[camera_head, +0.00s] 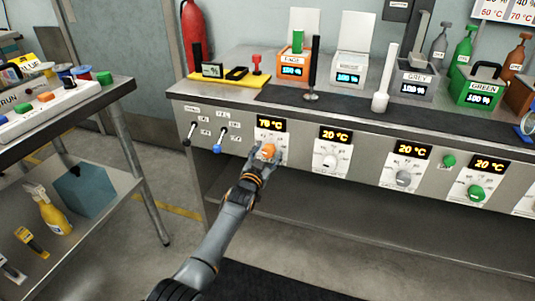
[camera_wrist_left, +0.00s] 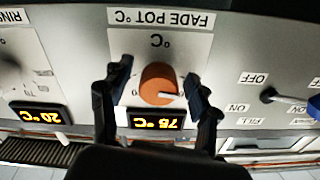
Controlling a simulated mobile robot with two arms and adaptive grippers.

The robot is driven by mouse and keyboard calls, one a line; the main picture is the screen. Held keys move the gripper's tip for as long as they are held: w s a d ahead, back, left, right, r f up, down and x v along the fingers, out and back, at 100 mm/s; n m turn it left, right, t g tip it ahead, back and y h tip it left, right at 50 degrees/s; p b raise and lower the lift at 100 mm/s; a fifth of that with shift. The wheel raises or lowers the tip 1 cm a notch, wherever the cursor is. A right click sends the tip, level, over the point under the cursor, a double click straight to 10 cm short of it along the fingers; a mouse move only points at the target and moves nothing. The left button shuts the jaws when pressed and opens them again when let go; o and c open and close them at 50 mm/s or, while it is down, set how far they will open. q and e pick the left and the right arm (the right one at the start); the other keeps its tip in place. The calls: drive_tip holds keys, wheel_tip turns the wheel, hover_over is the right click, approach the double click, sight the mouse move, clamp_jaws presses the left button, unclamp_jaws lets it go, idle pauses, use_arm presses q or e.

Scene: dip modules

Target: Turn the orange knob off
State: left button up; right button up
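The orange knob (camera_head: 268,150) is on the front panel of the long bench, on a white dial plate under an orange display (camera_head: 271,124) that reads in the seventies °C. My left gripper (camera_head: 263,160) reaches up to it from below. In the left wrist view, which is upside down, the orange knob (camera_wrist_left: 158,85) sits between the two open fingers of my left gripper (camera_wrist_left: 158,78), with gaps showing at its sides. Its white pointer mark points right in that view, and the label reads "FADE POT °C". My right gripper is not in view.
A white knob (camera_head: 329,161) under a 20 °C display is to the right. Containers (camera_head: 292,62) stand on the bench top. A cart (camera_head: 127,95) stands at the left, with open floor between.

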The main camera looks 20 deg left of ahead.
use_arm(q)
drive_tip(key=shift+s, duration=0.1)
drive_tip(key=s, duration=1.2)
drive_tip(key=shift+a, duration=0.2)
drive_tip(key=shift+w, duration=0.1)
